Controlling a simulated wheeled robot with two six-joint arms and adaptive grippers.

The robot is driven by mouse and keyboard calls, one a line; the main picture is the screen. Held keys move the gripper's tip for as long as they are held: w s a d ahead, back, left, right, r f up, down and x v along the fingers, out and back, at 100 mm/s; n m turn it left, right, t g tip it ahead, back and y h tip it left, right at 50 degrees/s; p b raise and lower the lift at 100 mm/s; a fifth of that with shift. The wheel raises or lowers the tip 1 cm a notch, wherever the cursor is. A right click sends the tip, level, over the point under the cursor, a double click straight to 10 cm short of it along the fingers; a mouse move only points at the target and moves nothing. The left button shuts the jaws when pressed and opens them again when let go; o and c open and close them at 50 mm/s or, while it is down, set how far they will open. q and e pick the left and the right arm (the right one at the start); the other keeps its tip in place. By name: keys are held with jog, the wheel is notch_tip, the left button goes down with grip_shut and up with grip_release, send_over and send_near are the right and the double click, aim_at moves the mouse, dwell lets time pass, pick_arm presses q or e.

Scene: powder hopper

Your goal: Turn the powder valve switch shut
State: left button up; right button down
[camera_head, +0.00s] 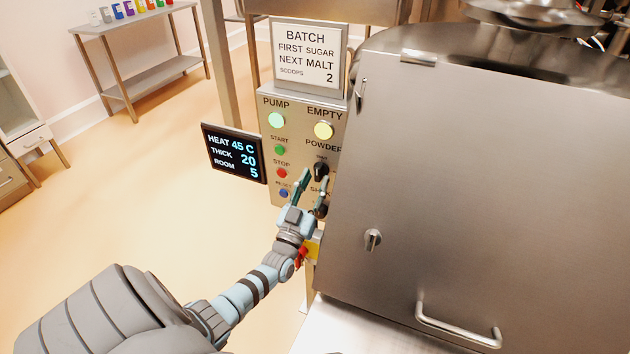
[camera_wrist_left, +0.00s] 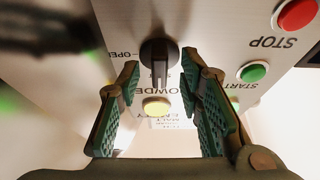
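The powder valve switch (camera_head: 321,168) is a black round knob on the control panel, below the POWDER label, partly hidden by my gripper and the hopper in the head view. In the left wrist view the knob (camera_wrist_left: 158,50) has a raised bar lying along the picture's vertical, toward the upside-down POWDER label. An OPEN label is at its left there. My left gripper (camera_head: 314,177) is at the panel, with its two green-padded fingers apart on either side of the knob. A gap shows between each finger and the bar. My right gripper is not in view.
Start (camera_head: 280,150), stop (camera_head: 282,173) and blue (camera_head: 284,193) buttons sit just left of the gripper. Another black knob (camera_head: 320,209) is below. The steel hopper (camera_head: 450,180) closely bounds the right. A display (camera_head: 234,153) stands left; open floor lies beyond.

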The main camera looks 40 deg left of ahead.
pick_arm(q)
jog(key=v, duration=1.1)
jog(key=shift+s, duration=0.1)
